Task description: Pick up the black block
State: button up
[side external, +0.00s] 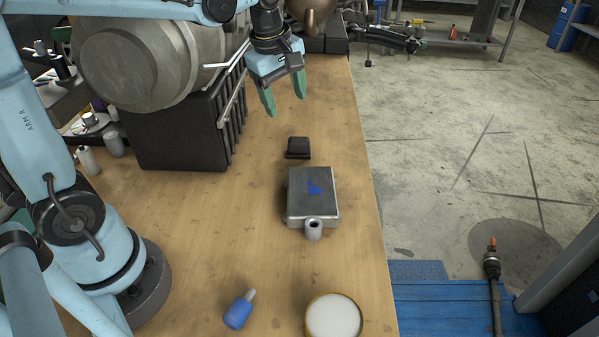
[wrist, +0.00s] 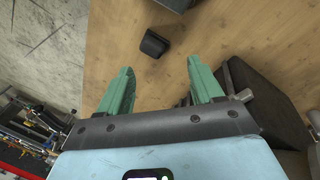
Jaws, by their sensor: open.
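The small black block (side external: 298,147) sits on the wooden table, just behind a grey metal box in the side view. In the wrist view the black block (wrist: 154,44) lies beyond my fingertips, roughly between their lines and apart from them. My gripper (side external: 285,98) has green fingers and is above the table, behind the block and a little left of it. The fingers are spread and empty; they also show in the wrist view (wrist: 160,68).
The grey metal box (side external: 326,188) with a blue mark stands close in front of the block, with a small grey cylinder (side external: 313,230) by it. A large black ribbed part (side external: 185,130) stands left. A blue-handled tool (side external: 239,310) and a round tin (side external: 333,318) are nearer. The table's right edge is close.

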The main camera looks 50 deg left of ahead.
aim_at(299, 139)
jog(key=w+a+f+n+g, duration=0.1)
jog(key=w+f+n, duration=0.1)
jog(key=f+n, duration=0.1)
jog(key=w+a+f+n, duration=0.1)
jog(key=w+f+n, duration=0.1)
jog(key=f+n, duration=0.2)
jog(key=w+a+f+n+g, duration=0.1)
jog(key=w+f+n, duration=0.1)
jog(key=f+n, duration=0.1)
jog(key=shift+w+a+f+g, duration=0.15)
jog(key=shift+a+f+g, duration=0.15)
jog(key=shift+a, duration=0.05)
jog(key=shift+w+d+f, duration=0.1)
jog(key=shift+w+f, duration=0.05)
jog(key=shift+f, duration=1.2)
jog(key=shift+w+d+f, duration=0.1)
jog(key=shift+f, duration=1.25)
jog(key=c, duration=1.1)
jog(key=shift+c, duration=0.2)
